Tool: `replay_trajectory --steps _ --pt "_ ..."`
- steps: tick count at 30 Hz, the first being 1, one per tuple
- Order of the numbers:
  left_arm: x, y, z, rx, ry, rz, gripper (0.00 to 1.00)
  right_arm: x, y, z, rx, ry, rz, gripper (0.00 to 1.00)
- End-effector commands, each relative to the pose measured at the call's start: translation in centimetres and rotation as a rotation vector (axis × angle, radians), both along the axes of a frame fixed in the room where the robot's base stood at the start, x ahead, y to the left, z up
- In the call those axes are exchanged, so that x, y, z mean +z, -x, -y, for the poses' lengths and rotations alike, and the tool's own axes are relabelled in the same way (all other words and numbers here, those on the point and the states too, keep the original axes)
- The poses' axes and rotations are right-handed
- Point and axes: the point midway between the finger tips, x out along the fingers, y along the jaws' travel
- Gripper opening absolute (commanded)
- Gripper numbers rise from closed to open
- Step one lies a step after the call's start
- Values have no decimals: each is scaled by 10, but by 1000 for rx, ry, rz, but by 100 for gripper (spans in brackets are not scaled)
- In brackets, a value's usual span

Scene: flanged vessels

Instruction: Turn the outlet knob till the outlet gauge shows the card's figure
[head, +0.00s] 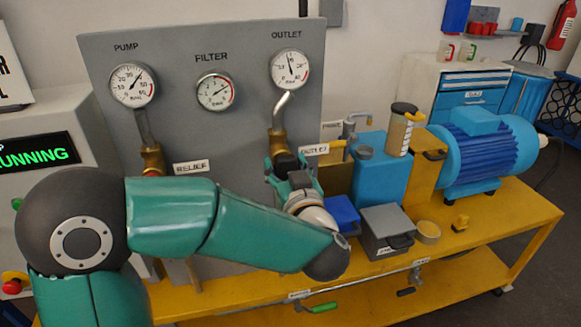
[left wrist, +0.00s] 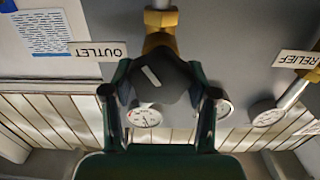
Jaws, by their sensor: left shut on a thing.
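The outlet gauge (head: 290,69) is a round white dial at the panel's top right; its needle points almost straight up, slightly left. Below it a pipe runs to a brass valve (head: 277,141). My left gripper (head: 286,168) is at this valve, shut on the dark outlet knob (left wrist: 160,80). In the left wrist view the knob sits between both fingers, with a slanting pale line on its face. The OUTLET label (head: 314,149) is beside it. A white sheet with blue print (left wrist: 45,35) shows in the left wrist view; its text is unreadable. My right gripper is out of view.
The pump gauge (head: 134,85) and filter gauge (head: 215,91) are on the grey panel (head: 180,60). The RELIEF label (head: 191,167) is left of the outlet valve. A grey box (head: 385,231), a blue tank (head: 382,170) and a blue motor (head: 485,148) stand right on the yellow bench (head: 520,215).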

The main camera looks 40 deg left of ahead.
Motion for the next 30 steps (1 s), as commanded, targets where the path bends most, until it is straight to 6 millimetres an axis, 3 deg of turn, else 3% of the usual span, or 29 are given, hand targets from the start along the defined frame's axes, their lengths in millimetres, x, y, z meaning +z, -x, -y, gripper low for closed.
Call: replay_trajectory --steps 8,19,20,21,24,30 --pt "4 -1 1 1 -143 -172 23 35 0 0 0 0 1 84" --pt "0 -1 1 1 -172 -201 23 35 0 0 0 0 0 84" --pt "0 -1 1 1 -172 -201 63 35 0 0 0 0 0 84" --pt "0 -1 1 1 -172 -201 69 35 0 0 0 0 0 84" --pt "0 -1 1 1 -172 -201 83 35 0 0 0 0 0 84" --pt "0 -1 1 1 -172 -201 83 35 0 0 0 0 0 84"
